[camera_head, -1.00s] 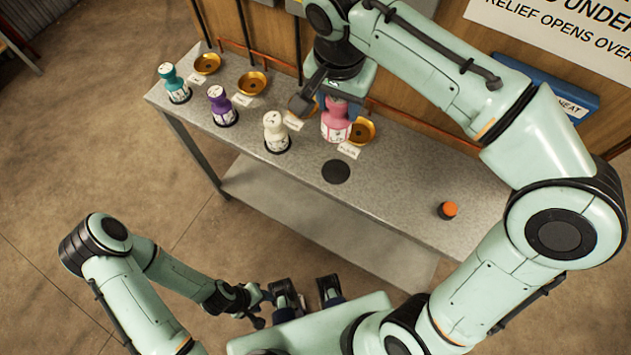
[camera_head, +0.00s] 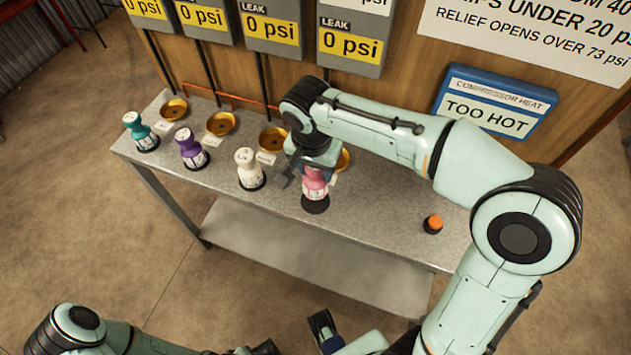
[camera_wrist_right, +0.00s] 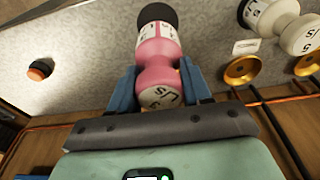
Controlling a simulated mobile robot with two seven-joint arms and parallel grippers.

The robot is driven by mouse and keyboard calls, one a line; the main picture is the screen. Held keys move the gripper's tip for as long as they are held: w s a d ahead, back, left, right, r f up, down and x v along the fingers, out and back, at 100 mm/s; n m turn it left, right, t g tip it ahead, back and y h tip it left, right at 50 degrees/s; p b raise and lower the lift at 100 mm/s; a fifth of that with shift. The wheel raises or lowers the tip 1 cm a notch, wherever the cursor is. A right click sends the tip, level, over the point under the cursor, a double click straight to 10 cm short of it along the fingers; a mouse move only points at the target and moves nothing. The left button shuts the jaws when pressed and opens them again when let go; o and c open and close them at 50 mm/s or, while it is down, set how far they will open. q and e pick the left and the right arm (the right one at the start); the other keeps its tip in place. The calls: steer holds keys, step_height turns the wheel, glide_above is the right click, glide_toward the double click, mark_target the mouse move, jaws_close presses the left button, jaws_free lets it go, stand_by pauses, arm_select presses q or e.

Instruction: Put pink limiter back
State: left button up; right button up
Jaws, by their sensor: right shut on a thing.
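The pink limiter (camera_head: 314,184) is upright in my right gripper (camera_head: 312,170), directly over a round black pad (camera_head: 316,207) near the table's front edge. In the right wrist view the blue fingers close on the neck of the pink limiter (camera_wrist_right: 158,52), and its base overlaps the black pad (camera_wrist_right: 157,12). I cannot tell whether the base touches the pad or hovers just above it. A brass cup (camera_head: 343,160) behind it is partly hidden by my right gripper. My left gripper (camera_head: 294,337) is at the bottom edge, partly cut off, with its fingers apart and empty.
White (camera_head: 249,168), purple (camera_head: 192,149) and teal (camera_head: 140,132) limiters stand in a row to the left, with brass cups behind them. An orange-topped knob (camera_head: 433,224) is on the table at right. Gauge boxes reading 0 psi (camera_head: 351,45) hang behind.

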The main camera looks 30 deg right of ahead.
mark_target(315, 180)
steer(key=shift+f+b, duration=0.3)
steer(key=shift+f, duration=2.15)
steer(key=shift+f, duration=0.2)
steer(key=o, duration=1.3)
steer(key=shift+r, duration=0.15)
steer(key=shift+r, duration=0.35)
steer(key=r, duration=0.3)
steer(key=a+r+p, duration=0.1)
steer(key=r, duration=0.3)
steer(key=s+r+p, duration=0.1)
steer(key=r, duration=0.3)
steer(key=shift+s+a+r, duration=0.1)
steer(key=shift+a+r, duration=0.05)
steer(key=shift+a, duration=0.05)
